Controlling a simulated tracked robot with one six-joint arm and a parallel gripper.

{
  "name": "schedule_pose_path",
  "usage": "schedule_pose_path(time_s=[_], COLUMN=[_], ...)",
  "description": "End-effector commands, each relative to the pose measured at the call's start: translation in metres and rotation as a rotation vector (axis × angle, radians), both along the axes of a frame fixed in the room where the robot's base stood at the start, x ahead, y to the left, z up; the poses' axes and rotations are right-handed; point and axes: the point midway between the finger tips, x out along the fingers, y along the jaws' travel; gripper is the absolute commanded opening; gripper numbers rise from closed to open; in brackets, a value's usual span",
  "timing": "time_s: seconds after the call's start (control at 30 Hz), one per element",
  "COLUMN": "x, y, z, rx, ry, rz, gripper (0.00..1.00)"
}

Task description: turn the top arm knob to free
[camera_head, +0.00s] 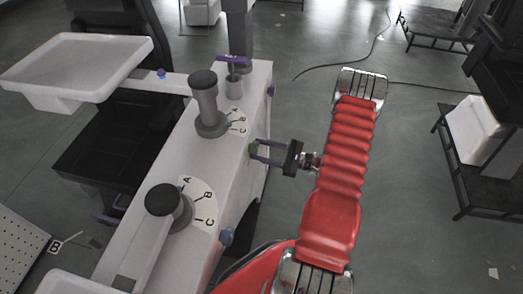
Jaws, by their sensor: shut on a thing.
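A long white housing (228,160) runs diagonally through the middle, with a row of small knobs on its right side. My gripper (256,149) reaches in from the right and is shut on a small greenish knob (252,148) there. The fingers hide part of this knob, and I cannot read its setting. A purple-blue knob (270,91) sits farther back on the same side, and a blue knob (227,237) sits nearer. My red ribbed arm (345,155) lies to the right of the housing.
A purple handle (234,60) is at the back. A white tray (75,62) is at upper left. Black benches stand at right; open floor lies between.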

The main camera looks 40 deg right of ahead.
Motion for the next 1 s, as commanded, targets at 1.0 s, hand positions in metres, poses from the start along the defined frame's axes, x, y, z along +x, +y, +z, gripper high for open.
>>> schedule_pose_path(time_s=[1.0], x=[0.0016], y=[-0.0028], z=[-0.0008], rx=[-0.701], ry=[-0.625], rz=[0.0], gripper=[0.19])
